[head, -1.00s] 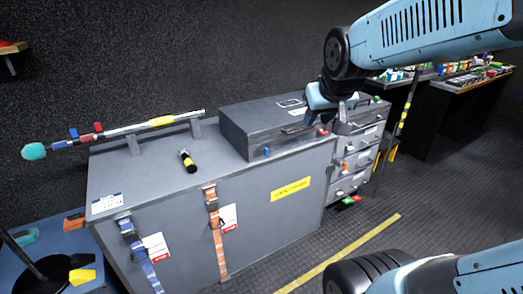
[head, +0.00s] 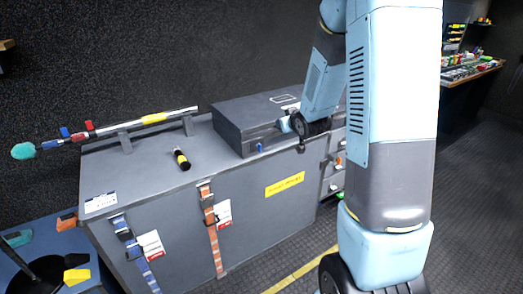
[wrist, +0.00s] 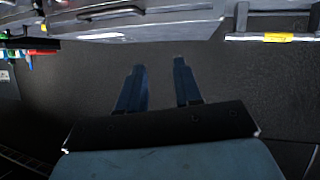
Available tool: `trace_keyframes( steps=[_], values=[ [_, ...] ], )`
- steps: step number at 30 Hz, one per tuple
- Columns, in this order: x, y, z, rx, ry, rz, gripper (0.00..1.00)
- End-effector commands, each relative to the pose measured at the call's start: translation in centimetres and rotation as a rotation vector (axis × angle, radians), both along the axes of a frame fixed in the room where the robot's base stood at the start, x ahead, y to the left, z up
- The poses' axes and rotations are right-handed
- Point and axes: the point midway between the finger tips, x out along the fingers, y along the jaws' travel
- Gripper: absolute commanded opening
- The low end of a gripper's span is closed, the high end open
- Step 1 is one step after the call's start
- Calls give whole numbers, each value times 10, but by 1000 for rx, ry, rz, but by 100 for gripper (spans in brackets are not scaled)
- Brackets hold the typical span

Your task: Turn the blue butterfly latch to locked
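The small blue latch (head: 260,147) is on the front face of the grey flat case (head: 229,133), near its left end. Its turn position is too small to tell. My gripper (head: 301,148) is at the case's front right, to the right of the blue latch and apart from it. My arm hides the case's right end. In the wrist view my gripper (wrist: 158,64) shows two dark fingers spread apart with nothing between them.
The case lies on a grey cabinet (head: 130,170) with blue and orange straps (head: 213,235). A black and yellow cylinder (head: 182,159) lies left of the case. A long pole (head: 110,130) rests on brackets behind. Drawers (head: 333,184) are at right.

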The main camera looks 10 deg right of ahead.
Motion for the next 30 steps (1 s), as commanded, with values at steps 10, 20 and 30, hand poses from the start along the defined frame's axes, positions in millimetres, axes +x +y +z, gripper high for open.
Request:
trace_keyframes(
  steps=[10,20,30],
  values=[
    [26,4,-83,62,-152,102,34],
    [16,8,-155,168,-302,182,34],
    [-2,10,-188,245,-394,214,34]
  ],
)
